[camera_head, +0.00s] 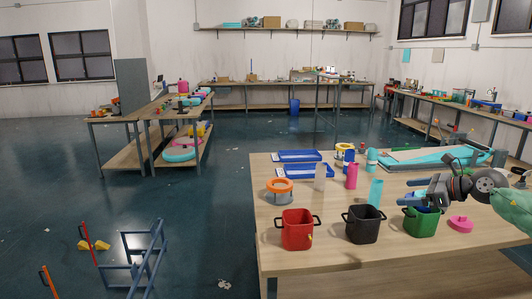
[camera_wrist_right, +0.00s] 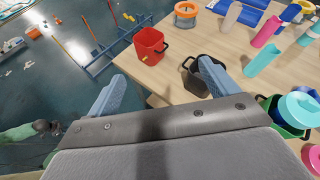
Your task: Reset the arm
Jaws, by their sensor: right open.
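My right gripper (camera_head: 411,190) is above the right part of the near wooden table (camera_head: 350,258), reaching in from the right edge in the head view. In the right wrist view its two blue fingers are spread, with nothing between them (camera_wrist_right: 160,80). Below it a green pot (camera_head: 420,222) stands on the table; the arm and gripper hide part of its top. A black pot (camera_head: 364,223) and a red pot (camera_head: 297,229) stand to its left. I see no left gripper in the head view.
Blue trays (camera_head: 309,171), an orange-topped round container (camera_head: 280,190), pink (camera_head: 352,175) and teal (camera_head: 375,192) cylinders and a pink lid (camera_head: 460,223) are on the table. A blue metal frame (camera_head: 140,255) stands on the floor at left. The floor between tables is open.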

